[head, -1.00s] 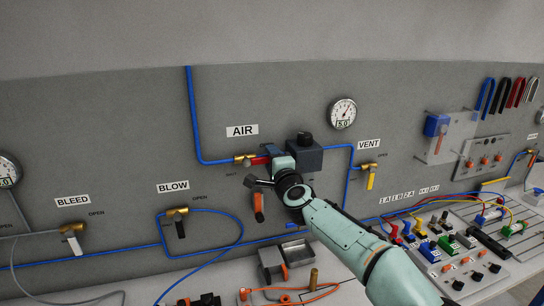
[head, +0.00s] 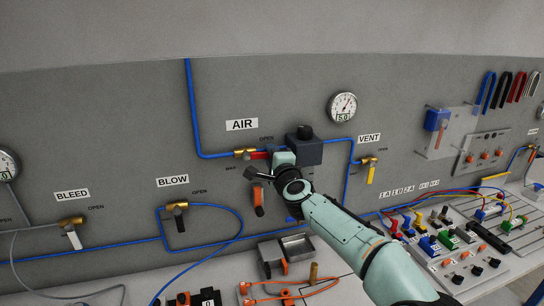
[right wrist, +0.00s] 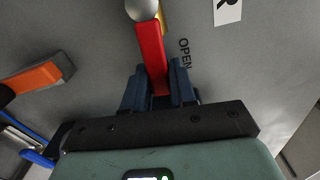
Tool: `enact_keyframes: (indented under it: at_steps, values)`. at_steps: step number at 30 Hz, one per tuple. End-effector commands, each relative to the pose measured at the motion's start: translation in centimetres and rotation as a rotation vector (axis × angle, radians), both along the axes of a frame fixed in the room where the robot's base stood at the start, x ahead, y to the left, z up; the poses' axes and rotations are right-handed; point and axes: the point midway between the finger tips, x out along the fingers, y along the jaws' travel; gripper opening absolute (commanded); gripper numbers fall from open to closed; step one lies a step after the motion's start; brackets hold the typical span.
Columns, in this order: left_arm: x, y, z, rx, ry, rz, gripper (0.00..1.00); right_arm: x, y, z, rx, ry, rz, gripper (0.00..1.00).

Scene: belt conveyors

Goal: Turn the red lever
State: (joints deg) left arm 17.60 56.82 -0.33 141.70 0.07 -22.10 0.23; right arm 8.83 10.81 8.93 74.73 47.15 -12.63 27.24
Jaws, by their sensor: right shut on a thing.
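The red lever (head: 259,155) sits on the brass valve (head: 243,153) under the AIR label. It points right, roughly along the blue pipe. My right gripper (head: 273,156) is at its free end. In the right wrist view the red lever (right wrist: 151,50) runs between the two dark blue fingers of my right gripper (right wrist: 160,85), which are shut on it. The word OPEN shows on the wall beside it. The far end of the lever is hidden by the gripper. My left gripper is not in view.
A dark regulator block (head: 305,149) stands just right of the gripper. An orange-handled part (head: 258,202) hangs below it. BLOW (head: 175,208), BLEED (head: 71,223) and VENT (head: 369,163) valves are along the wall. Cables and blocks crowd the bench (head: 340,286) below.

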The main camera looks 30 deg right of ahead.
Motion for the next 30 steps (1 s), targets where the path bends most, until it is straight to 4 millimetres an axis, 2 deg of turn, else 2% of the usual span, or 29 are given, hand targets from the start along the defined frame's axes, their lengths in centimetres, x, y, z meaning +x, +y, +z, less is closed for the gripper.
enact_keyframes:
  at_steps: [19,30]
  values:
    - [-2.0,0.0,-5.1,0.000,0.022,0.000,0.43,0.3,1.5,-3.9,0.562,-0.135,0.003,0.00]
    - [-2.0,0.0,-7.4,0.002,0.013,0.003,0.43,0.8,3.3,-5.4,0.904,-0.218,0.002,0.00]
